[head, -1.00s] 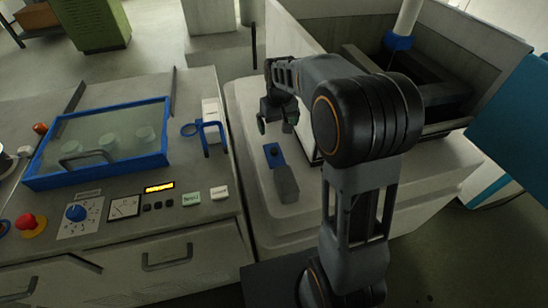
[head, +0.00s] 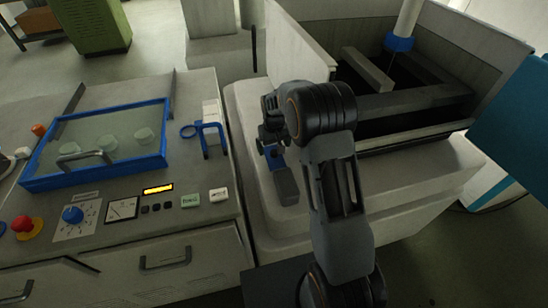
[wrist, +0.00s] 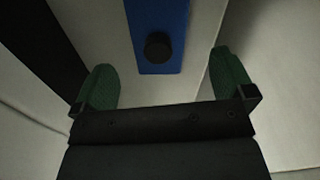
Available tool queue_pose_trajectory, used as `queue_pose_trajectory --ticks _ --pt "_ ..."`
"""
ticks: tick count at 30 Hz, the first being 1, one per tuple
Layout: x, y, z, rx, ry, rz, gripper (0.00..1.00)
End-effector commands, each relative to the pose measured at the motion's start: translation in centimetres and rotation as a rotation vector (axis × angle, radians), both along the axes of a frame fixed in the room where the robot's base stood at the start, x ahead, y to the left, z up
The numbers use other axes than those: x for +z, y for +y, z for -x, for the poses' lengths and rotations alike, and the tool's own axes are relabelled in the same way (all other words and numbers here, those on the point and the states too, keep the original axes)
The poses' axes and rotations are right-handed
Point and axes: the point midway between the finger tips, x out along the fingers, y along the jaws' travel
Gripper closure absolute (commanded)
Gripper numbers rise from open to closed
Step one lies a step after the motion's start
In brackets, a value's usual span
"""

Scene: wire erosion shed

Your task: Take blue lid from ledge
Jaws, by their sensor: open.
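The blue lid (wrist: 163,22) is a flat blue strip with a round black knob (wrist: 158,46). It lies on the pale ledge (wrist: 80,25). In the wrist view it is at the top centre, ahead of and between my two green fingertips, and its far end is cut off. My gripper (wrist: 165,85) is open and empty, with a gap on each side of the lid.
The blue-framed glass cover (head: 105,150) and the control panel with a red button (head: 27,226) are at the left. A blue bracket (head: 212,138) stands left of the ledge. The machine tank's pale wall (head: 300,45) rises behind my gripper.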

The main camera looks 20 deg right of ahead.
Motion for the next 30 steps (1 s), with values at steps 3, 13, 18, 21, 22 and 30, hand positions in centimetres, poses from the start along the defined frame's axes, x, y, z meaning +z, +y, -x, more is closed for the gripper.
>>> queue_pose_trajectory --ticks 3,13,18,21,22,30 --pt "-1.1 -0.1 0.0 0.000 0.004 0.000 0.00" --pt "-4.9 -0.2 0.0 0.000 0.001 0.000 0.00" --pt "-5.3 -0.2 -0.1 0.000 0.001 0.000 0.00" --pt "-5.2 -0.2 -0.1 0.000 0.001 0.000 0.00" --pt "-5.2 -0.2 -0.1 0.000 0.001 0.000 0.00" --pt "-5.2 -0.2 -0.1 0.000 0.000 0.000 0.25"
